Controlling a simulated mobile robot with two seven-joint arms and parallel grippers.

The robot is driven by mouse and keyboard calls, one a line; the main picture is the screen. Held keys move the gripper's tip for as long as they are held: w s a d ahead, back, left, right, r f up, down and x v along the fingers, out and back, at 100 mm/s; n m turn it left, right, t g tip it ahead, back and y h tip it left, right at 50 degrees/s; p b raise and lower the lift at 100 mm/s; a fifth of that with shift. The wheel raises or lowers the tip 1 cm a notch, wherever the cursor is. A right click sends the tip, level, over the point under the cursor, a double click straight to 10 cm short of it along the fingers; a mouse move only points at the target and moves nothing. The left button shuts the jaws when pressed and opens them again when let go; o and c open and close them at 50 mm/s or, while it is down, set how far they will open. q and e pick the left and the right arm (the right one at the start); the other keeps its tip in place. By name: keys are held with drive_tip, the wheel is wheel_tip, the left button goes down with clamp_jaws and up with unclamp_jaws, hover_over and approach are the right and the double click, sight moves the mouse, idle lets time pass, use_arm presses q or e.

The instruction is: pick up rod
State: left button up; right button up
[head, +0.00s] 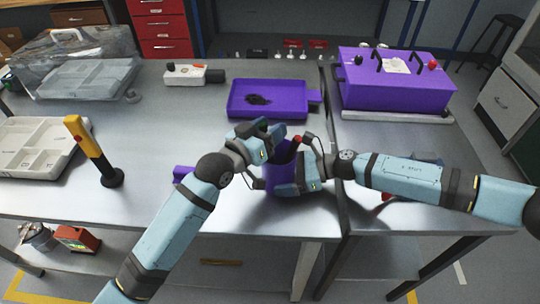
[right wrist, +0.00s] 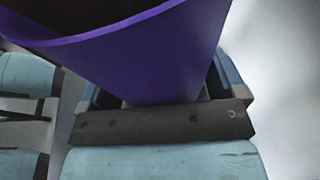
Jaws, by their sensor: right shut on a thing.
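A purple cup-like container (head: 284,165) stands upright near the table's front edge, between my two grippers. My right gripper (head: 290,183) is shut on its wall; the right wrist view shows the purple wall (right wrist: 150,55) between the fingers. My left gripper (head: 268,140) is at the container's upper left, by its rim; its fingers are too small and overlapped to tell open from shut. A small red tip (head: 297,139) shows at the rim, and I cannot tell if it belongs to a rod. No rod is clearly seen; the container's inside is mostly hidden.
A purple tray (head: 235,110) with dark bits lies behind the container. A purple box (head: 395,85) stands at the back right. A yellow-and-black upright tool (head: 93,150) and a white divided tray (head: 30,150) are at left.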

use_arm(q)
clamp_jaws()
wheel_tip(320, 180, up, 18)
idle(0.5)
use_arm(e)
drive_tip(key=o, duration=0.4)
drive_tip(key=shift+o, duration=0.2)
